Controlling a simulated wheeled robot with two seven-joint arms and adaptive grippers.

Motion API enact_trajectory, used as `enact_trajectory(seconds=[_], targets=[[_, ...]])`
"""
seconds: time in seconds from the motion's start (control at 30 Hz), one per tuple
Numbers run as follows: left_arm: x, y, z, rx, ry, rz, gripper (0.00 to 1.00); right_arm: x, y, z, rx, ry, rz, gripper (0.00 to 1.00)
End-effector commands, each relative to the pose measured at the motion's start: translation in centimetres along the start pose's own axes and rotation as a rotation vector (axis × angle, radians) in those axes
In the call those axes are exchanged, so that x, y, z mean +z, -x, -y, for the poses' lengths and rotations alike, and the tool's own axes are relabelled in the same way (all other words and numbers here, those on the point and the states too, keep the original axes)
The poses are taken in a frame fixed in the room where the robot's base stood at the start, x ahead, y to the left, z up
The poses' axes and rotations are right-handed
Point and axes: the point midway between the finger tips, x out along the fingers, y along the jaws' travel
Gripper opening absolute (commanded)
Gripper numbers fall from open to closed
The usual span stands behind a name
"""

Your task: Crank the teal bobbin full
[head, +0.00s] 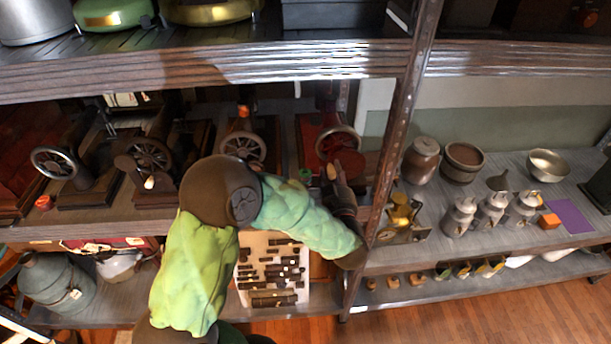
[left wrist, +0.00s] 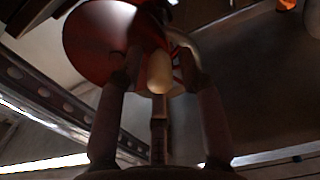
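A red crank machine (head: 328,137) with a spoked metal wheel (head: 338,143) stands on the middle shelf, left of the upright post. My left gripper (head: 336,178) is in front of its lower right side. In the left wrist view the open fingers (left wrist: 160,110) stand spread around a pale crank handle (left wrist: 158,73), with visible gaps beside it. A red disc (left wrist: 95,40) is just behind the handle. A small green thing (head: 305,174) lies left of the gripper; I cannot tell whether it is the teal bobbin. My right gripper is not in view.
Other wheel machines (head: 148,157) stand to the left. A perforated post (head: 400,130) rises close to my left gripper's right. Brass parts (head: 402,212), jars (head: 420,160) and cans (head: 460,215) stand right of it. The upper shelf's edge (head: 200,70) hangs above.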

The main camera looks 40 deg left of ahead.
Motion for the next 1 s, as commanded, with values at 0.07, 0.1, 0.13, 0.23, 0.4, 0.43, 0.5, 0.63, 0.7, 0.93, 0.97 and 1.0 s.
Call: enact_trajectory(seconds=[0.07, 0.1, 0.13, 0.23, 0.4, 0.43, 0.5, 0.63, 0.7, 0.93, 0.97, 1.0], targets=[[0.0, 0.0, 0.0, 0.001, 0.000, 0.000, 0.53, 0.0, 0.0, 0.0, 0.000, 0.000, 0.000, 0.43], [0.0, 0.0, 0.0, 0.001, 0.000, 0.000, 0.53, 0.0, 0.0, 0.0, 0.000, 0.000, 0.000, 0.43], [0.0, 0.0, 0.0, 0.001, 0.000, 0.000, 0.53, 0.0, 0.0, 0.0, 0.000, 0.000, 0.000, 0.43], [0.0, 0.0, 0.0, 0.001, 0.000, 0.000, 0.53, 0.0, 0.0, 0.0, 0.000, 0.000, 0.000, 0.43], [0.0, 0.0, 0.0, 0.001, 0.000, 0.000, 0.53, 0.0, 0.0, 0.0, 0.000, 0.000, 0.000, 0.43], [0.0, 0.0, 0.0, 0.001, 0.000, 0.000, 0.53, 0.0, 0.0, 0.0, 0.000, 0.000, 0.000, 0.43], [0.0, 0.0, 0.0, 0.001, 0.000, 0.000, 0.53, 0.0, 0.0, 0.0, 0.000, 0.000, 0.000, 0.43], [0.0, 0.5, -0.1, 0.003, 0.000, 0.001, 0.53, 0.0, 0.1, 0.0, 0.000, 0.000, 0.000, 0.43], [-0.1, 1.0, -0.1, 0.004, 0.001, 0.000, 0.53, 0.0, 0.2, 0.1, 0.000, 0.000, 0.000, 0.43], [-0.1, 2.6, -0.1, 0.004, -0.001, 0.001, 0.53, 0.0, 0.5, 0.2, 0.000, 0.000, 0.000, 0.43], [-0.1, 2.8, -0.1, 0.004, -0.001, 0.001, 0.53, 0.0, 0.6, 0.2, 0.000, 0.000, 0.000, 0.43], [-0.1, 3.0, -0.1, 0.003, -0.001, 0.001, 0.53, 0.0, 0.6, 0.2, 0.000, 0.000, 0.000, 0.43]])
